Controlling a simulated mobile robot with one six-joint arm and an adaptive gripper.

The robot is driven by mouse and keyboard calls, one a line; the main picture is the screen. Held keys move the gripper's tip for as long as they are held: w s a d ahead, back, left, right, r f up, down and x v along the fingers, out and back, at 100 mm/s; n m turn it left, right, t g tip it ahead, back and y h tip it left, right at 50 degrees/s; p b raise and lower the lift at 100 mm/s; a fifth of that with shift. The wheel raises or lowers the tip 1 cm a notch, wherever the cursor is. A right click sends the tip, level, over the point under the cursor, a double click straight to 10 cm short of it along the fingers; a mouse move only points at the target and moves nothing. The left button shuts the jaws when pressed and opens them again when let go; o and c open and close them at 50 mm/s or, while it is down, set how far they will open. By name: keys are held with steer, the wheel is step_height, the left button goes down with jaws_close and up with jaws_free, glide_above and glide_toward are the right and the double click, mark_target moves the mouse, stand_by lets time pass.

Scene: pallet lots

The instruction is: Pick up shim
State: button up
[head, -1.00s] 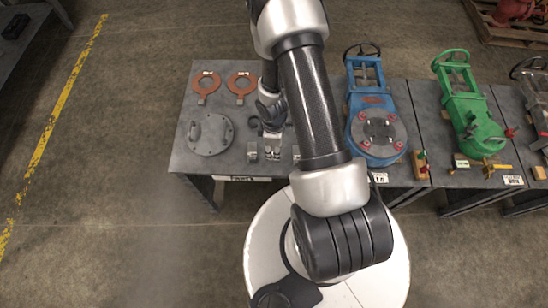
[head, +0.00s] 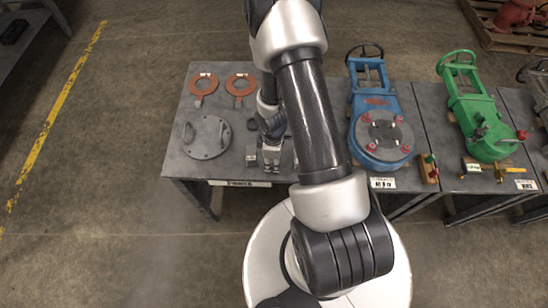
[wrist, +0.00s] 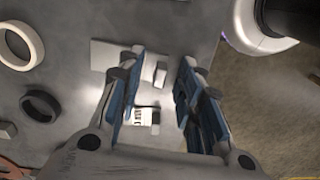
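My gripper (head: 271,163) points down over the front part of the left table. In the wrist view its two blue-padded fingers (wrist: 158,98) are apart with nothing held between them. A pale flat plate (wrist: 112,54) lies on the table, partly behind the left finger. A small grey block (wrist: 160,74) and a small piece with a printed white tag (wrist: 142,115) show in the gap between the fingers. I cannot tell for sure which of these is the shim. In the head view a small grey piece (head: 251,153) lies just left of my gripper.
The left table (head: 180,170) also holds a round grey cover (head: 206,140) and two orange rings (head: 203,85). A dark ring (wrist: 40,105) and a pale ring (wrist: 18,46) lie left in the wrist view. Blue (head: 378,115) and green (head: 480,120) valves stand to the right.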

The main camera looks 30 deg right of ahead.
jaws_close()
steer(key=shift+r, duration=0.15)
stand_by(0.6)
